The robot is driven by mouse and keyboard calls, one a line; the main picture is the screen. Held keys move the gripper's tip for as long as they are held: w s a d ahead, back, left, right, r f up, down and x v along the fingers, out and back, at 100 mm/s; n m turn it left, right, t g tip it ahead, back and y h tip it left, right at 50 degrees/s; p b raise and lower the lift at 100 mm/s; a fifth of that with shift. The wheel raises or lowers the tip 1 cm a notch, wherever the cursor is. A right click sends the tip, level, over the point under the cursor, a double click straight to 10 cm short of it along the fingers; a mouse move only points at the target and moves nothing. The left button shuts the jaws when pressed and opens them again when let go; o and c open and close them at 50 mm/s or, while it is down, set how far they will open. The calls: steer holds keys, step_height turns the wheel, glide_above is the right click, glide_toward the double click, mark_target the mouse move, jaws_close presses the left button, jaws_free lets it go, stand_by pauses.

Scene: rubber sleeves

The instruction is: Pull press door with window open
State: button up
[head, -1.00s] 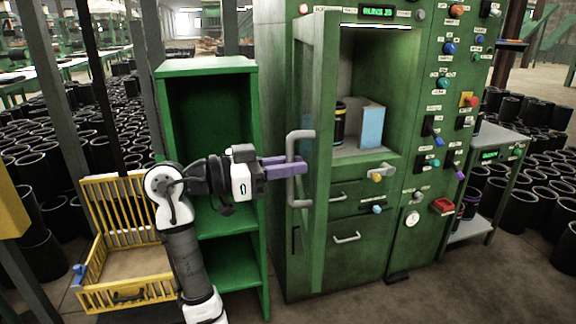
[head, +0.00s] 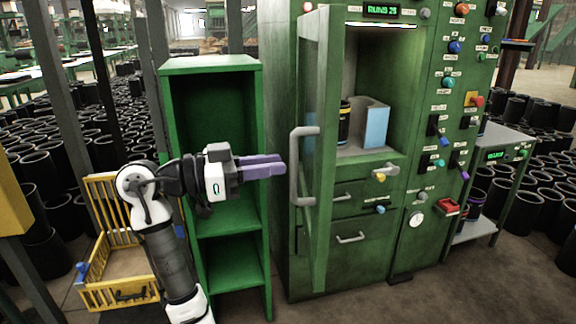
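The press door (head: 320,90) is a tall green framed panel with a window. It stands swung out from the press, nearly edge-on to the head view, and the lit chamber beside it is open to view. Its grey bar handle (head: 296,165) is on the left side of the door. My gripper (head: 282,165) has two purple fingers pointing right at the handle. The fingers look parted, hold nothing, and their tips end just left of the handle bar, apparently clear of it.
The chamber holds a black sleeve (head: 344,124) and a light-blue block (head: 376,126). A green shelf (head: 232,262) stands close behind my arm, with a yellow crate (head: 122,291) at left. Drawers (head: 357,198) sit below the chamber; a side table (head: 508,138) stands right.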

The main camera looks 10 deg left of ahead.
steer(key=b+v, duration=0.1)
steer(key=v, duration=0.8)
steer(key=shift+a, duration=0.1)
